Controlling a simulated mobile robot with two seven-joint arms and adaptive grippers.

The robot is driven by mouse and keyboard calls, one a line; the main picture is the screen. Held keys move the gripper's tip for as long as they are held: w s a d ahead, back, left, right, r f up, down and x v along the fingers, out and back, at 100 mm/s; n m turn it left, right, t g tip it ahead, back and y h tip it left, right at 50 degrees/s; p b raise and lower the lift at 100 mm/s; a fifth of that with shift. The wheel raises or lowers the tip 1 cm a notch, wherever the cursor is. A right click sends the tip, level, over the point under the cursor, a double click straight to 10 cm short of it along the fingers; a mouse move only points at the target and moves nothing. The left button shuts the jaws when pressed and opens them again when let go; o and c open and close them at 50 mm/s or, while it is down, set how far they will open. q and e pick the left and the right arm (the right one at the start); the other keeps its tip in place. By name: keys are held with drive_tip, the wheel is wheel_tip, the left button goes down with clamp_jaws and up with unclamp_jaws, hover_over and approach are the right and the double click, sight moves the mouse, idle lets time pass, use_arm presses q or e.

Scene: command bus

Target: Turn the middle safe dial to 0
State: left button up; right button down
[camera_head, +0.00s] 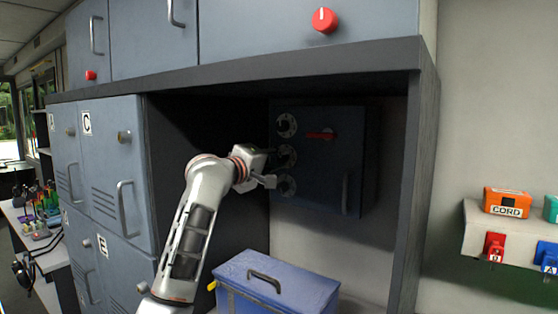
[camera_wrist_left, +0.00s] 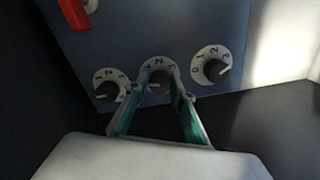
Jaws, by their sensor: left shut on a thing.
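The safe (camera_head: 355,165) is a dark blue-grey box inside the open cabinet bay. Its door has three round dials in a vertical column at its left side. The middle safe dial (camera_head: 287,155) sits between the top dial (camera_head: 286,125) and the bottom dial (camera_head: 286,187). My left gripper (camera_head: 272,168) reaches in from the left. In the left wrist view the middle dial (camera_wrist_left: 158,76) lies between its two fingers, which are shut on its knob. The fingers hide much of that dial, and I cannot read its setting. My right gripper is not in view.
A red handle (camera_head: 320,135) and a vertical grey handle (camera_head: 345,192) are on the safe door. A blue toolbox (camera_head: 285,290) stands below the safe. The bay's right wall (camera_head: 412,200) borders the space. Lockers (camera_head: 120,170) stand at the left.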

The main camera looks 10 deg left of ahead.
use_arm(q)
drive_tip(key=shift+r+n, duration=0.1)
drive_tip(key=shift+n, duration=1.2)
drive_tip(key=o, duration=1.1)
drive_tip(key=v, duration=1.2)
